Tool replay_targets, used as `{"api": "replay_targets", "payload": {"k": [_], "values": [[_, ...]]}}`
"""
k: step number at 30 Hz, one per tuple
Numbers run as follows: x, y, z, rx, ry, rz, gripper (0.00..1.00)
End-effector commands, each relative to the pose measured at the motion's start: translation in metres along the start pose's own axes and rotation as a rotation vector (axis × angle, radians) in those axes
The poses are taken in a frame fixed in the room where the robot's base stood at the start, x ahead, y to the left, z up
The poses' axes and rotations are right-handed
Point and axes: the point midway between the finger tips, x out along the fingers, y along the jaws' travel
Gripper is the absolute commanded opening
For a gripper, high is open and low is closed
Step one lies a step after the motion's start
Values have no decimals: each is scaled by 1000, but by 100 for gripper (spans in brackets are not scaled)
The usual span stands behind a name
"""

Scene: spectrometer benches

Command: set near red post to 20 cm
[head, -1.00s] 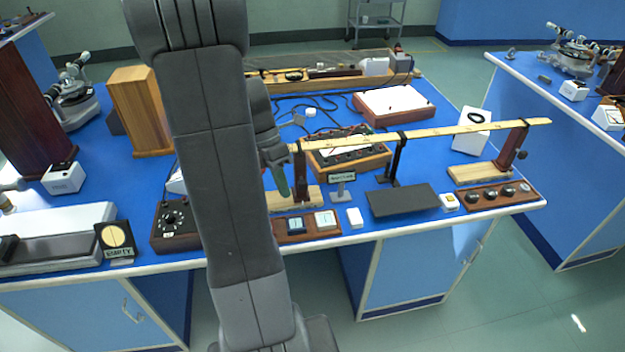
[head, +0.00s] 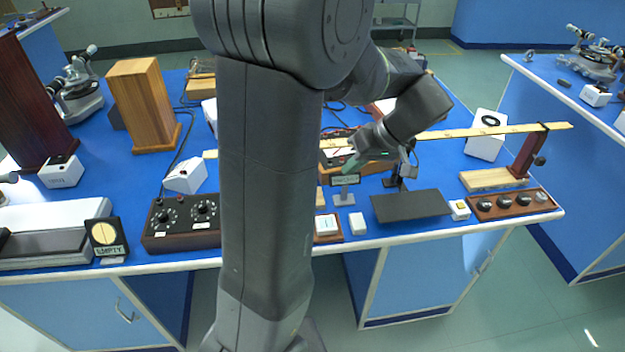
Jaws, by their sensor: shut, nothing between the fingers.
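A long pale wooden rule (head: 470,132) runs above the bench, marked along its length. At its right end a dark red post (head: 527,153) stands upright on a pale wooden base (head: 490,179), with a dark knob at its side. The other red post, left along the rule, is hidden behind my arm. A black stand (head: 394,182) under the middle of the rule is partly covered by my gripper. Contact cannot be told.
A small sign on a stand (head: 344,181), a dark flat plate (head: 411,206) and a red-brown box with several knobs (head: 512,204) line the front edge. A dial box (head: 182,224) stands left of my arm. The blue bench right of the plate has free patches.

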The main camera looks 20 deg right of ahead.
Motion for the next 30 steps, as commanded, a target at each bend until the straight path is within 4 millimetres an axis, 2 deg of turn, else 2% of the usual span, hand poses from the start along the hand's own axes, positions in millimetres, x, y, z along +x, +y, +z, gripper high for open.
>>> {"api": "replay_targets", "payload": {"k": [5,10,14,24,30], "values": [[-19,14,6,118,98,21,0],[-13,15,5,135,111,21,0],[7,15,3,134,108,18,0],[79,17,-5,132,106,19,0],[91,-8,-11,129,108,22,0]]}}
